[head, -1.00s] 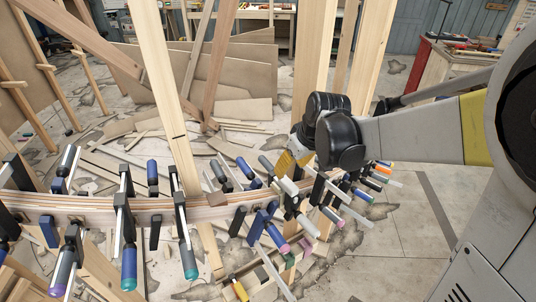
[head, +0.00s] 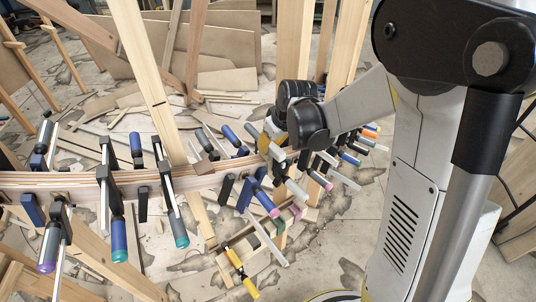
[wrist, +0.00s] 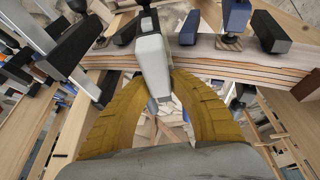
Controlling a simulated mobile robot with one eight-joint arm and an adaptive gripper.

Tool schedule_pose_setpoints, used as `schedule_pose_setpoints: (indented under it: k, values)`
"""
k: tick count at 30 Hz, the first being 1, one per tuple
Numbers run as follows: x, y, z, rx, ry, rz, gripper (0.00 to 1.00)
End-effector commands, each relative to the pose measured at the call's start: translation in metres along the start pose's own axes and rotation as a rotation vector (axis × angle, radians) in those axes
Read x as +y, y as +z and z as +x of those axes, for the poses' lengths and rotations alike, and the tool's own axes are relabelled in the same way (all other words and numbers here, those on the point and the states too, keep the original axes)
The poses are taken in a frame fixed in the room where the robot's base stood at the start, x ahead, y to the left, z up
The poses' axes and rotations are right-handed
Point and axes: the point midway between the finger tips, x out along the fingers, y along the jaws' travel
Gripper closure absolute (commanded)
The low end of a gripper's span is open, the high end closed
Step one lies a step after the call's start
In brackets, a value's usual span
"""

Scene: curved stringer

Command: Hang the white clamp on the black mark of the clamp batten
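My gripper (wrist: 156,82) has yellow fingers that close in on both sides of the white clamp (wrist: 152,58) in the wrist view. The clamp's dark end overlaps the laminated curved stringer (wrist: 216,60); I cannot tell whether it is touching. In the head view my gripper (head: 268,140) is at the stringer's right part (head: 230,172), and the clamp is mostly hidden among other clamps. A dark mark (head: 158,103) crosses a tall upright wooden batten (head: 146,70) behind the stringer. I cannot tell for sure whether this is the clamp batten.
Several clamps with blue, teal and purple handles (head: 119,240) line the stringer. More crowd the right of my gripper, some with pink or orange ends. A yellow clamp (head: 241,272) is on a low wooden piece. Loose boards (head: 215,80) lie behind. Open floor lies front left of my body.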

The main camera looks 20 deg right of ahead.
Motion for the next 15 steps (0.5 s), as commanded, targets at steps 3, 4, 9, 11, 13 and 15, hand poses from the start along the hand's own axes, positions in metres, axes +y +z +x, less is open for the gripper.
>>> schedule_pose_setpoints:
  k: [3, 4, 9, 11, 13, 15]
  values:
    - [0.0, 0.0, -0.0001, 0.0, 0.0, 0.0, 1.0]
    - [0.0, 0.0, -0.0001, 0.0, 0.0, 0.0, 1.0]
    - [-0.0001, 0.0, -0.0003, 0.0, 0.0, 0.0, 1.0]
    - [-0.0001, 0.0, -0.0002, 0.0, 0.0, 0.0, 1.0]
    - [-0.0001, 0.0001, -0.0002, 0.0, 0.0, 0.0, 1.0]
    - [-0.0001, -0.0001, -0.0007, 0.0, 0.0, 0.0, 1.0]
